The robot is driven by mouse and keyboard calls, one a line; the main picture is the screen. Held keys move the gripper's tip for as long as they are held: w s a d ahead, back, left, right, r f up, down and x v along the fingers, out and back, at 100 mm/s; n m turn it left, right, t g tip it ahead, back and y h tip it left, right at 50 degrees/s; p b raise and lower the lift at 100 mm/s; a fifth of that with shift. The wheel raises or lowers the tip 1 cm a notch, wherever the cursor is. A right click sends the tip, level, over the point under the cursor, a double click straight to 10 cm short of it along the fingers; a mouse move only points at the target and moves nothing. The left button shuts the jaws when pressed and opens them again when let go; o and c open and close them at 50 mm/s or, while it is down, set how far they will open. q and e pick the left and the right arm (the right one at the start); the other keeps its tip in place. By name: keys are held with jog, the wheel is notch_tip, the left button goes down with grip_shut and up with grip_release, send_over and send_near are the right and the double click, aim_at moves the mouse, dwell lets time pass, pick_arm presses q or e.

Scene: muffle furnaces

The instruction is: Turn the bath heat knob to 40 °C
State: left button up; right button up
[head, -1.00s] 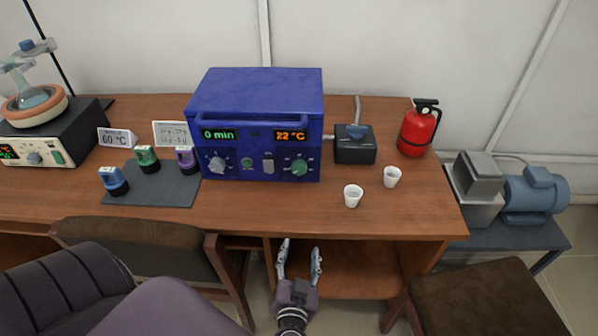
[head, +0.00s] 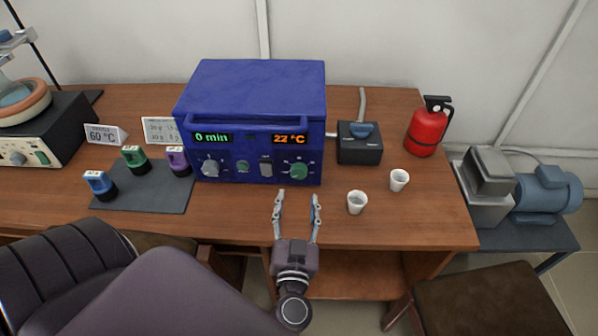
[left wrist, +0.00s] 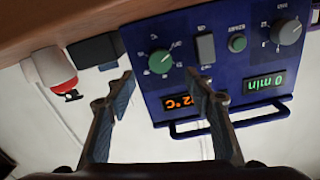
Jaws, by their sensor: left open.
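The heating bath (head: 27,107), an orange-rimmed pan on a dark base, stands at the far left of the head view. Its pale front panel has a grey knob (head: 17,159) and a green switch; its left end is cut off. My left gripper (head: 298,194) is open and empty at the bench's front edge, before the blue furnace (head: 250,90). The furnace displays read 0 min and 22 °C. Its green knob (head: 299,171) lies just beyond the fingertips, apart from them. In the left wrist view the furnace appears upside down, its green knob (left wrist: 161,62) between the fingers. My right gripper is out of view.
A dark mat (head: 150,198) with blue, green and purple-topped items lies left of the furnace. A card (head: 104,135) reads 60 °C. Two white cups (head: 357,203), a dark switch box (head: 359,150) and a red extinguisher (head: 427,127) stand to the right.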

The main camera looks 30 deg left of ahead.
aim_at(299, 174)
pick_arm(q)
jog(key=p+x, duration=0.2)
jog(key=x, duration=0.4)
jog(key=shift+w+a+r+p, duration=0.15)
jog(key=shift+p, duration=0.15)
jog(key=shift+w+a, duration=0.1)
jog(key=shift+w, duration=0.05)
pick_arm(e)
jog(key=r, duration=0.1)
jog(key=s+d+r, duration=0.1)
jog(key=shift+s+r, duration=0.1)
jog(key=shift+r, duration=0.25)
pick_arm(q)
jog(key=c, duration=1.2)
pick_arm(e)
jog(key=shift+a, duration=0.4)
